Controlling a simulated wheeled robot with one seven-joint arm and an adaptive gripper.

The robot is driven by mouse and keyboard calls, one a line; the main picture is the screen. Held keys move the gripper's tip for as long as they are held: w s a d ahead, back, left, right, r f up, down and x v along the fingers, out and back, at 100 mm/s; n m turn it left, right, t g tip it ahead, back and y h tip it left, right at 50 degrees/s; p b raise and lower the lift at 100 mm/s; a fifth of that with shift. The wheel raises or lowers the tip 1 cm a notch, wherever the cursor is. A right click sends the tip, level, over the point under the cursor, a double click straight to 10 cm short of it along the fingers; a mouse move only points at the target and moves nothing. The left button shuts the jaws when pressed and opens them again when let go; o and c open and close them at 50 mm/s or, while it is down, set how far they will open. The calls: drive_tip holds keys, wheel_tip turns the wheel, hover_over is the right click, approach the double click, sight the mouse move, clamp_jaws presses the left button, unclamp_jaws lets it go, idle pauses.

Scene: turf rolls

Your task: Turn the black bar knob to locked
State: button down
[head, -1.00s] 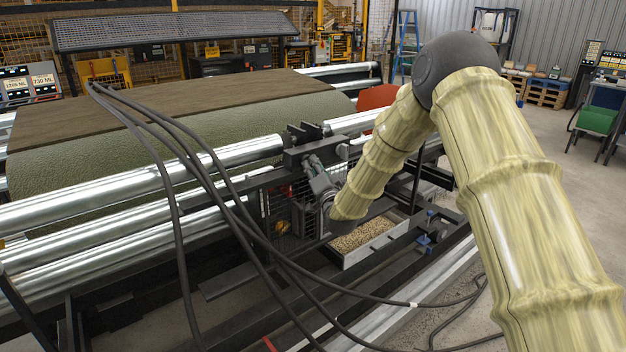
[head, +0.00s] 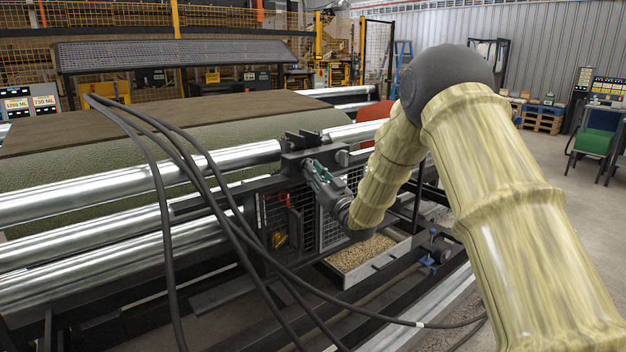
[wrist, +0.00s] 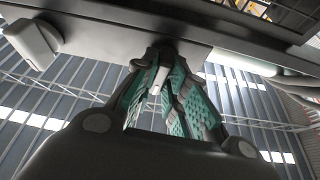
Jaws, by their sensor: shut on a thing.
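My gripper (head: 313,170) reaches up and left to the dark bracket at the roller ends (head: 312,152). In the wrist view my gripper (wrist: 163,62) has its teal-padded fingers closed together at the underside of a grey machine beam (wrist: 110,35). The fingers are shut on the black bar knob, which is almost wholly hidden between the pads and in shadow. A narrow light strip shows between the fingers. Its angle and any locked marking cannot be read.
Black hoses (head: 165,130) arch across the rollers left of my gripper. A tray of pellets (head: 362,252) lies below my forearm. A mesh guard (head: 330,228) stands under the bracket. In the wrist view a pale block (wrist: 34,42) juts from the beam at left.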

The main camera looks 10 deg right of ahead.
drive_tip(key=shift+f+n+y+b, duration=0.1)
drive_tip(key=shift+n+y+b, duration=0.2)
drive_tip(key=shift+n, duration=0.5)
drive_tip(key=c, duration=1.4)
unclamp_jaws()
drive_tip(key=shift+d, duration=0.1)
drive_tip(key=shift+c, duration=0.2)
drive_tip(key=v, duration=1.2)
